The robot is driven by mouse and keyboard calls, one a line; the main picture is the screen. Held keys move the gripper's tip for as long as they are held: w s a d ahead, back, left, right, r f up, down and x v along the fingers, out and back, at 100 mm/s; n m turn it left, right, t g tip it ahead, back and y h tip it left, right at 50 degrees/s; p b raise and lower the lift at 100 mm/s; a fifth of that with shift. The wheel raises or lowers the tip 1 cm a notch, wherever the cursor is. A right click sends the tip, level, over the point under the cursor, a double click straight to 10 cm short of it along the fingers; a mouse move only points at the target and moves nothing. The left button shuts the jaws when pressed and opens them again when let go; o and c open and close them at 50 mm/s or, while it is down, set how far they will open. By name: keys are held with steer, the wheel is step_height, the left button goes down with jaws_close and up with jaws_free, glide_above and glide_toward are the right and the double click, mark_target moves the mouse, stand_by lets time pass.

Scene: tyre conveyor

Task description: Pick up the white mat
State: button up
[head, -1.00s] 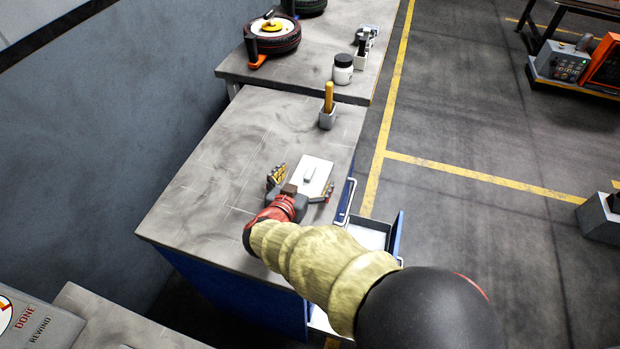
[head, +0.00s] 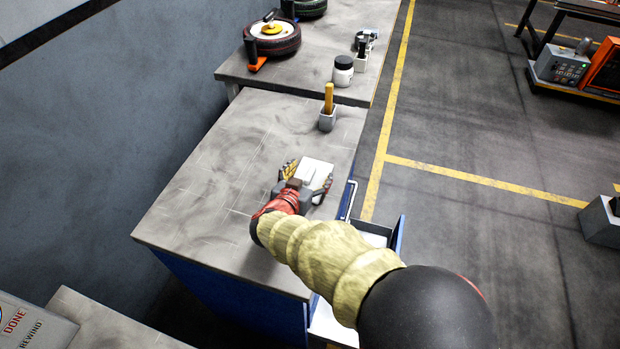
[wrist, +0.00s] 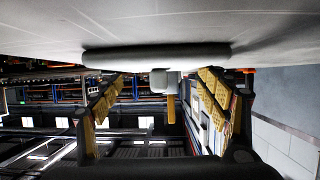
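The white mat (head: 317,170) lies flat on the grey top of the blue cabinet, near its right edge. My gripper (head: 309,174) is open at the mat's near part, with one finger toward its left side and one toward its right. The gripper hides the near part of the mat. In the wrist view, which looks upside down, both fingers of my gripper (wrist: 158,98) are spread apart with nothing visibly held. A long rounded grey shape, possibly the mat's edge (wrist: 155,55), lies across the view beyond them.
A grey holder with a yellow handle (head: 327,120) stands behind the mat. A white jar (head: 343,70) and a tyre (head: 272,40) are on the farther table. An open drawer (head: 372,238) sticks out at the right. The cabinet top (head: 215,185) is clear at left.

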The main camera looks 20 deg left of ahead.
mark_target(311, 173)
steer(key=c, duration=1.3)
steer(key=shift+r, duration=0.1)
steer(key=shift+r+p, duration=0.45)
steer(key=shift+r, duration=0.1)
step_height(311, 173, up, 3)
steer(key=shift+d+f+p, duration=0.1)
steer(key=shift+p, duration=0.8)
steer(key=s+d+r+p, duration=0.1)
steer(key=d+r, duration=0.2)
steer(key=d, duration=0.1)
steer(key=s+d+r+p, duration=0.2)
steer(key=d+r, duration=0.1)
steer(key=d, duration=0.1)
steer(key=s+d+r+p, duration=0.1)
steer(key=d+r+p, duration=0.1)
steer(key=d, duration=0.3)
steer(key=shift+s+r, duration=0.35)
steer(key=shift+r, duration=0.15)
